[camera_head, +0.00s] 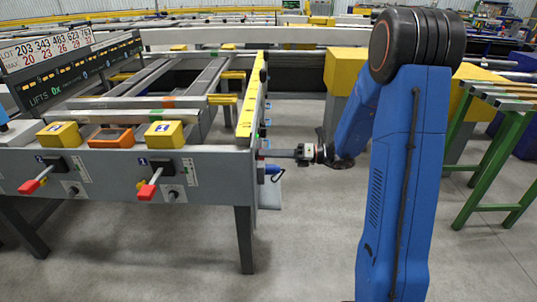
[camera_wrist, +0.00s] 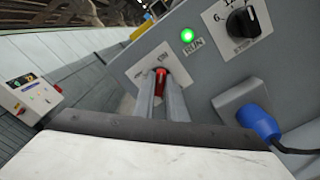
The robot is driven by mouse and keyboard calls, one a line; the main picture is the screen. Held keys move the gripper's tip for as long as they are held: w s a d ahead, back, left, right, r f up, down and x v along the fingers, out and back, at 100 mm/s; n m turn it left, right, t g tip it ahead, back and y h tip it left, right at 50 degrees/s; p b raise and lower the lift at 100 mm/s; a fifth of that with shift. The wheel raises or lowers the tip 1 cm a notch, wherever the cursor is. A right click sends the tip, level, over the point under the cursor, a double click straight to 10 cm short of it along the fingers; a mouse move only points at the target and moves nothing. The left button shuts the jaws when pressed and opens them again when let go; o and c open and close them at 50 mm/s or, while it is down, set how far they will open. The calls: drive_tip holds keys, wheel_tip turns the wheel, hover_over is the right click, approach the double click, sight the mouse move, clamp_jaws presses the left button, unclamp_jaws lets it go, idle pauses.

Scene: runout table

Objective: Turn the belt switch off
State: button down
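The belt switch, a red handle (camera_wrist: 160,77) on a white plate (camera_wrist: 143,70), is on the grey side panel in the wrist view. In the head view my gripper (camera_head: 272,153) is at the right end of the runout table (camera_head: 225,165); the switch itself is hidden there.
A green lamp (camera_wrist: 187,36) marked RUN is lit beside the switch. A black rotary knob (camera_wrist: 242,22) and a blue plug (camera_wrist: 258,122) with a cable are close on the right. Red-handled levers (camera_head: 147,191) stick out from the table's front. A green-legged stand (camera_head: 495,150) is at right.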

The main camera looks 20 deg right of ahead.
drive_tip(key=shift+n, duration=0.4)
drive_tip(key=n, duration=1.6)
drive_tip(key=shift+s+a+n, duration=0.1)
drive_tip(key=shift+s+n, duration=0.2)
drive_tip(key=shift+n, duration=0.4)
drive_tip(key=c, duration=1.8)
unclamp_jaws()
drive_tip(key=v, duration=1.7)
drive_tip(key=shift+d, duration=0.25)
